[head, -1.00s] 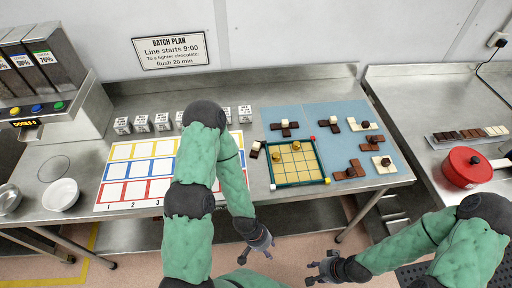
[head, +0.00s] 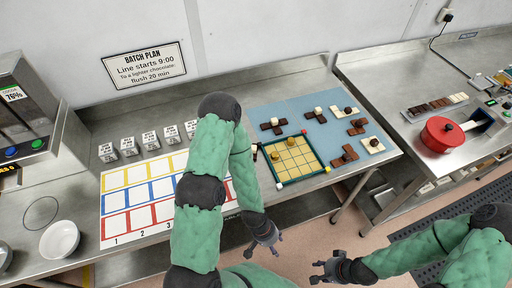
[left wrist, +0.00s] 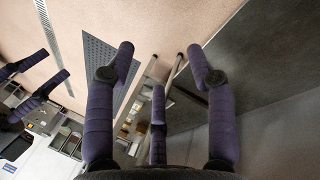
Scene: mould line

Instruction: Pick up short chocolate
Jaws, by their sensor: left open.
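Several chocolate pieces with round knobs lie on the blue mat. They include a dark piece with a white knob (head: 273,126), another dark one (head: 314,116), a brown piece (head: 357,127), a brown piece with a dark knob (head: 345,159) and a white piece with a dark knob (head: 373,146). A small piece by the tray's left side is partly hidden by my left arm. I cannot tell which is the short one. My left gripper (head: 267,250) is open and empty, in front of the bench; its spread fingers show in the left wrist view (left wrist: 160,75). My right gripper (head: 315,271) is open and empty, right of it.
A green-rimmed tray (head: 300,175) with a yellow grid and two knobs stands on the mat (head: 335,140). A coloured grid board (head: 145,195), labelled cubes (head: 129,147) and a white bowl (head: 60,241) lie left. A red pot (head: 440,135) stands on the right bench.

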